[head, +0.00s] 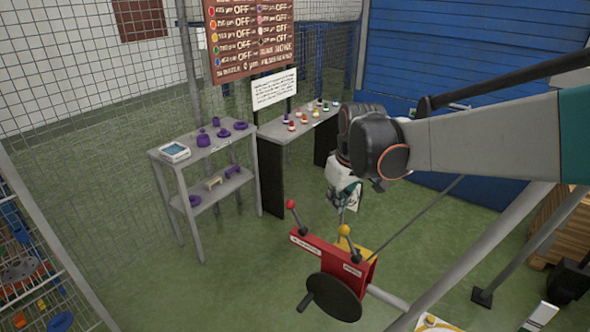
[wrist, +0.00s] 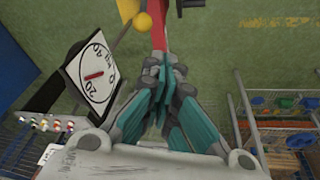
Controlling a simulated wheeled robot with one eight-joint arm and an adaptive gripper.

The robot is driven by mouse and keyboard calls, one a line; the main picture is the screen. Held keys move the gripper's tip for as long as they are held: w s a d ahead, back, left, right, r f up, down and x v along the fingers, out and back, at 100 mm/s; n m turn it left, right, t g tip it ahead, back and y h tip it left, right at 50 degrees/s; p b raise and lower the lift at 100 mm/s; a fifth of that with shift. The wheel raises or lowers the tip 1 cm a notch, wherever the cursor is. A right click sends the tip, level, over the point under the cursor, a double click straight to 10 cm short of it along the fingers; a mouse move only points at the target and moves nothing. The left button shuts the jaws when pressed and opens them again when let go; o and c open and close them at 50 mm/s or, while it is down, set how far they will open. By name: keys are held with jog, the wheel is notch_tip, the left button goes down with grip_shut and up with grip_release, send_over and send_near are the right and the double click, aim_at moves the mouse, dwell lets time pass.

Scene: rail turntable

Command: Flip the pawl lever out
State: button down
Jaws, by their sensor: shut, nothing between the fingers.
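A red housing (head: 328,255) stands in the lower middle of the head view, with a black crank disc (head: 333,297) on its near face. Two short levers rise from it: one with a red knob (head: 290,204) at the left end, one with a yellow knob (head: 344,230) at the right. Their labels are too small to read, so I cannot tell which is the pawl lever. My gripper (head: 346,207) is shut and empty, pointing down just above and behind the yellow knob. In the wrist view, the yellow knob (wrist: 142,22) is just beyond my closed fingertips (wrist: 158,62); contact is unclear.
A white dial (wrist: 93,73) stands beside my gripper in the wrist view. A grey shelf (head: 203,152) with purple parts and a table (head: 298,124) with small coloured pieces stand behind. A rack (head: 40,270) is at left. Green floor is open between shelf and housing.

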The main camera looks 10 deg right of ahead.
jog(key=w+f+n+g+p, duration=0.1)
jog(key=w+p, duration=0.3)
jog(key=w, duration=0.4)
jog(key=shift+f+n+g, duration=0.3)
jog(key=shift+f+n, duration=0.1)
jog(key=shift+f, duration=0.25)
notch_tip(320, 180, down, 9)
jog(key=s+d+b, duration=0.1)
jog(key=b, duration=0.1)
jog(key=shift+s+d, duration=0.3)
jog(key=shift+s, duration=0.05)
jog(key=shift+s, duration=0.1)
